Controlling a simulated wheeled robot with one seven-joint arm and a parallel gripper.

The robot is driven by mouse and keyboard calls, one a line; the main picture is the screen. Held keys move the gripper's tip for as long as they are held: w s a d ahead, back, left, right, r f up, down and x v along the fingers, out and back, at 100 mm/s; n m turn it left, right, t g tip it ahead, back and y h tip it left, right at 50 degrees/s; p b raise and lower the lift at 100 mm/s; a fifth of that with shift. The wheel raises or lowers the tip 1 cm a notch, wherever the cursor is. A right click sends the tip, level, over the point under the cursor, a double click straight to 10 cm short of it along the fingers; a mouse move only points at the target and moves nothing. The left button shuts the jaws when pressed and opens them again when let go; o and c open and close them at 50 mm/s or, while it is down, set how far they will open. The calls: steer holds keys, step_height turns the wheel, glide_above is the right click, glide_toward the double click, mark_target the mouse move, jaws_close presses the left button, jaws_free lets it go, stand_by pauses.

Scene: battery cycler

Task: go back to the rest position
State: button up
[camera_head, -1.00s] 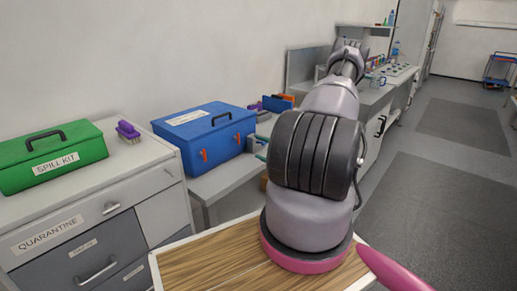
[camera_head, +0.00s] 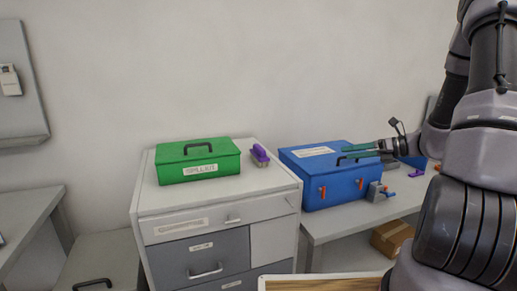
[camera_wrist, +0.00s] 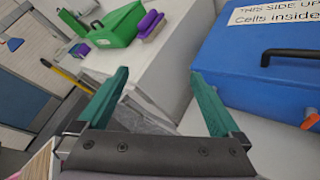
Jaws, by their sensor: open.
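My gripper (camera_head: 344,151) is open, with two teal fingers and nothing between them. The blue box (camera_wrist: 262,85) lies to the right of the fingers there. Whether the gripper touches the box cannot be told. My arm fills the right of the head view.
A green spill kit (camera_head: 198,162) and a purple brush (camera_head: 260,155) stand on the drawer cabinet (camera_head: 150,203). A cardboard box (camera_head: 392,237) sits under the bench (camera_head: 345,218). Small clamps (camera_head: 378,191) lie beside the blue box.

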steer(key=s+a+r+n+g+h, duration=0.4)
steer(key=s+a+r+n+h, duration=0.3)
steer(key=s+r+n, duration=0.65)
steer(key=s+r+n+t+h, duration=0.4)
steer(key=s+r+n, duration=0.4)
steer(key=n, duration=0.4)
steer(key=shift+s+d+t, duration=0.3)
steer(key=shift+s+t, duration=0.2)
steer(key=shift+s, duration=0.25)
steer(key=shift+r, duration=0.1)
